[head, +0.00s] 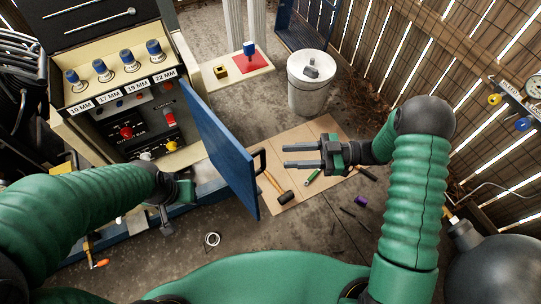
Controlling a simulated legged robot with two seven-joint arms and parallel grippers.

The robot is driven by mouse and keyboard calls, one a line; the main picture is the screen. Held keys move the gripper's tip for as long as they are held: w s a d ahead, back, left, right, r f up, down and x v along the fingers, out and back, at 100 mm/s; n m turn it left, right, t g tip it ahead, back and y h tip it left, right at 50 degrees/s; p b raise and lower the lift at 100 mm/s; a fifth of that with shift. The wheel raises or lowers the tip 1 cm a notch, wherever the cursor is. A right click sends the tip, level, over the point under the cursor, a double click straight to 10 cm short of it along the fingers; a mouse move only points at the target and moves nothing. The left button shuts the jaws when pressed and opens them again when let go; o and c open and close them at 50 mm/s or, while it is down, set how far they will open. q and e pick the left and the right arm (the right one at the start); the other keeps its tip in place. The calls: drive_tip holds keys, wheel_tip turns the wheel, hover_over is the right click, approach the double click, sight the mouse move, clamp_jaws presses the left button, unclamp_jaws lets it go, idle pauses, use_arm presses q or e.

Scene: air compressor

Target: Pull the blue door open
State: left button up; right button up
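The blue door (222,150) stands swung out from the front of the cream and dark cabinet (80,130), so the fittings inside show. Its black handle (261,163) is on the right-hand face near the free edge. My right gripper (285,156) is open and empty, with its fingers pointing left at the handle and a small gap apparent between them. My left gripper (168,212) is left of the door, low in front of the cabinet. Its fingers are small and dark, and I cannot tell whether they are apart.
A board (305,150) on the ground holds a hammer (284,191) and other tools. A white bucket (309,85) stands behind it, near a small table (232,71) with blocks. A tape roll (212,240) lies on the ground. A wooden fence (450,60) bounds the right side.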

drive_tip(key=d, duration=0.8)
drive_tip(key=shift+d, duration=0.15)
drive_tip(key=shift+s, duration=0.1)
